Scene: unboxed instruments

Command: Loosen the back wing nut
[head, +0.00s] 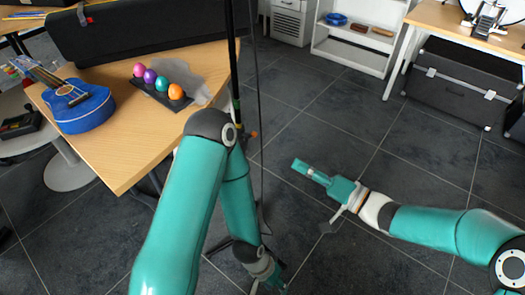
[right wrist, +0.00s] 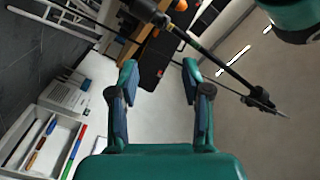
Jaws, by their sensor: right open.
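A thin black stand pole (head: 233,55) rises beside the table's right edge, partly hidden behind my left arm. A small orange piece (head: 252,134) shows beside it; I cannot tell whether it is a wing nut. In the right wrist view a black rod (right wrist: 215,62) with a dark fitting (right wrist: 258,97) slants across beyond the fingers, and an orange bit (right wrist: 180,5) shows at the top. My right gripper (head: 308,172) is open and empty, right of the pole; its fingers also show in the right wrist view (right wrist: 160,85). My left gripper (head: 270,275) is low at the bottom, its fingers unclear.
The wooden table (head: 120,170) holds a blue ukulele (head: 80,105), several coloured egg shakers (head: 160,80) and a black case (head: 140,30). A white shelf (head: 350,50) and a black trunk (head: 460,92) stand behind. Tiled floor between them is clear.

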